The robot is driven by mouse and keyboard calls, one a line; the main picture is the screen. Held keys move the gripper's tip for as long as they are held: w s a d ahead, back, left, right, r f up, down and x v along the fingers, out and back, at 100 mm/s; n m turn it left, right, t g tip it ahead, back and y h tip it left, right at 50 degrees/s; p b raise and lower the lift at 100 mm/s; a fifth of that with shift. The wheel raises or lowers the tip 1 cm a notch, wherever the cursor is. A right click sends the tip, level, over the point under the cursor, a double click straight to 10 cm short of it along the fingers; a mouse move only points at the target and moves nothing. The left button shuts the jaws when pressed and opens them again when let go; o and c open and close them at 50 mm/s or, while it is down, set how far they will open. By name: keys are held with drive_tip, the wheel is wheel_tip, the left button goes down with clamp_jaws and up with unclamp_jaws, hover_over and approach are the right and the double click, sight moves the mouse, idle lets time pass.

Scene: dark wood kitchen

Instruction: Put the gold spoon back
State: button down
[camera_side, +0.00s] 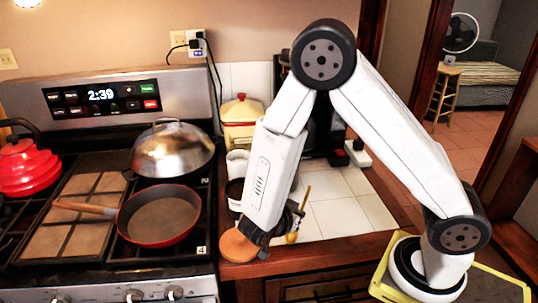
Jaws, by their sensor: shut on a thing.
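The gold spoon (292,237) is nearly upright beside my gripper (276,234), with its thin handle up and its bowl end down, over the front of the white tiled counter. My gripper points down at the front of the counter and is shut on the spoon. My arm's last link hides part of the contact. I cannot tell whether the spoon's lower end touches the counter.
A round orange-brown disc (238,246) is at the counter's front edge, left of my gripper. A dark-and-white pot (235,190) and a cream canister with a red lid (242,120) stand behind. The stove holds a red pan (160,218). Tiles (340,215) to the right are clear.

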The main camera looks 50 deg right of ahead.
drive_tip(key=shift+f, duration=0.25)
drive_tip(key=shift+f, duration=0.15)
drive_tip(key=c, duration=0.7)
unclamp_jaws()
drive_tip(key=shift+c, duration=0.2)
drive_tip(key=shift+a+r, duration=0.1)
drive_tip(key=shift+r, duration=0.15)
drive_tip(key=v, duration=1.1)
drive_tip(key=shift+a+r, duration=0.15)
drive_tip(key=shift+a, duration=0.25)
drive_tip(key=shift+d, duration=0.1)
